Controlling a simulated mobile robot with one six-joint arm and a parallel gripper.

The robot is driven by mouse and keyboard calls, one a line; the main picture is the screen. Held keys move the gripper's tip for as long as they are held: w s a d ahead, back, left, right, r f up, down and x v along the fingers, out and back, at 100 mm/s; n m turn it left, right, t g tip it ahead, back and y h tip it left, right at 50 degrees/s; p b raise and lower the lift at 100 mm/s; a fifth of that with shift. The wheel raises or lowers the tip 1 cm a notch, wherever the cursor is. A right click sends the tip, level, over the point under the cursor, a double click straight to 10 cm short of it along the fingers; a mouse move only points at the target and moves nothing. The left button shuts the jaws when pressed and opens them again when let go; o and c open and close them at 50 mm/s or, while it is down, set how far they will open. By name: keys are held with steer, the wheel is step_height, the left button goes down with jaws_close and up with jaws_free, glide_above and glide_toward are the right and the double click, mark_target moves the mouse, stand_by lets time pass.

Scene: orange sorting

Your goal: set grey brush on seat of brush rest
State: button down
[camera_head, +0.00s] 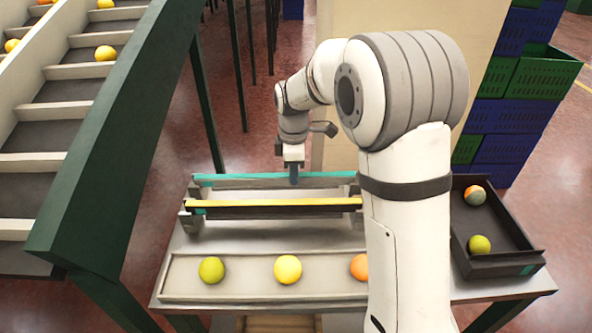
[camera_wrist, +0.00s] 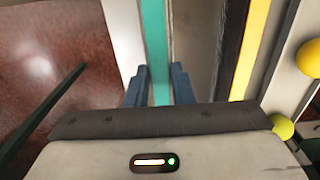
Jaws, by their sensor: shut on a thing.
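The grey brush (camera_head: 240,182) is a long bar with a teal top and grey lower side. It lies level across the back of the brush rest (camera_head: 188,223), which has grey end blocks. My gripper (camera_head: 294,179) points down at the brush's middle. In the wrist view, its blue fingers (camera_wrist: 159,85) stand on both sides of the teal strip (camera_wrist: 154,45), shut on it. I cannot tell whether the brush touches its seat or is held just above. My arm hides the rest's right end.
A yellow-topped dark brush (camera_head: 270,203) lies across the rest's front. A shallow tray (camera_head: 235,292) with several fruits is nearer. A black tray (camera_head: 505,262) with two fruits stands right. A green-framed conveyor (camera_head: 110,130) is left; stacked crates (camera_head: 515,113) are behind right.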

steer(key=c, duration=1.2)
jaws_free()
steer(key=shift+o, duration=0.2)
step_height(320, 180, up, 8)
steer(key=shift+f, duration=0.25)
steer(key=shift+s+d+r, duration=0.15)
steer(key=shift+r, duration=0.15)
steer(key=s+d+m+t, duration=0.1)
steer(key=s+d+m, duration=0.3)
steer(key=s+m, duration=0.2)
steer(key=s+d+f+m+t, duration=0.1)
steer(key=s+d+m, duration=0.2)
steer(key=s, duration=0.8)
steer(key=s+d+m, duration=0.4)
steer(key=s+m, duration=0.4)
steer(key=shift+s+d+f+m+t, duration=0.25)
steer(key=shift+s+d+m+t, duration=0.05)
steer(key=shift+s+d+t, duration=0.1)
